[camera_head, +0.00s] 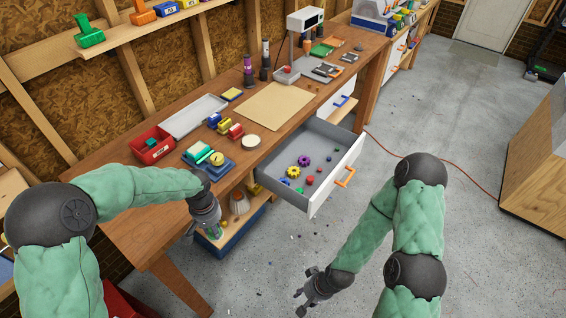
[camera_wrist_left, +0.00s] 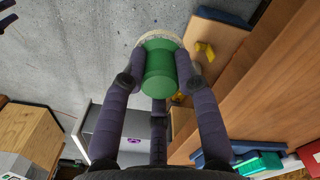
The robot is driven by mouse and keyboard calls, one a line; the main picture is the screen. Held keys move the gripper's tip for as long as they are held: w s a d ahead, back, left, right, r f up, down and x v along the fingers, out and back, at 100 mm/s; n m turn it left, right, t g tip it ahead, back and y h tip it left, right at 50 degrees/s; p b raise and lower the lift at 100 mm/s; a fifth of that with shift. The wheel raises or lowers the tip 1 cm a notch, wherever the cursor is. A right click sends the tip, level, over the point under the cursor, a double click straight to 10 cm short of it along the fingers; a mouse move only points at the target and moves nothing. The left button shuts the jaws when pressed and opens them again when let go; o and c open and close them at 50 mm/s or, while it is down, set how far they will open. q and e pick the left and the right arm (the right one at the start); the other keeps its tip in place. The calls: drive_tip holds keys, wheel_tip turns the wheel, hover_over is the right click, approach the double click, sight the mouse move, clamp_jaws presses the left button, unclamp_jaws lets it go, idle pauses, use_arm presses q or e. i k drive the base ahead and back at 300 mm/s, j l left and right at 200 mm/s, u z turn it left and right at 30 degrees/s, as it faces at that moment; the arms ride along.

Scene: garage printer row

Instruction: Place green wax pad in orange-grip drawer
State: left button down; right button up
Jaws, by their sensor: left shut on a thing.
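My left gripper (camera_head: 213,232) is shut on a green spool-shaped thing (camera_wrist_left: 160,66), held in front of the bench; in the head view only a bit of green shows between the fingers. I cannot tell whether this is the green wax pad. A flat green piece (camera_head: 321,50) lies at the bench's far end, and a teal-green block (camera_head: 197,151) sits on a blue tray. The orange-grip drawer (camera_head: 336,187) stands pulled open, right of the left gripper, with gears and small coloured pieces inside. My right gripper (camera_head: 308,291) is open and empty over the floor.
The wooden bench (camera_head: 160,198) carries a red bin (camera_head: 152,146), a grey tray (camera_head: 194,116), several spools and a tan mat (camera_head: 272,107). A closed blue-grip drawer (camera_head: 347,89) is beyond the open one. A low shelf (camera_head: 232,222) lies beneath.

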sight(314, 153)
drive_tip(key=i+l, duration=0.35)
drive_tip(key=l, duration=0.15)
drive_tip(key=i+l, duration=0.75)
drive_tip(key=l, duration=0.25)
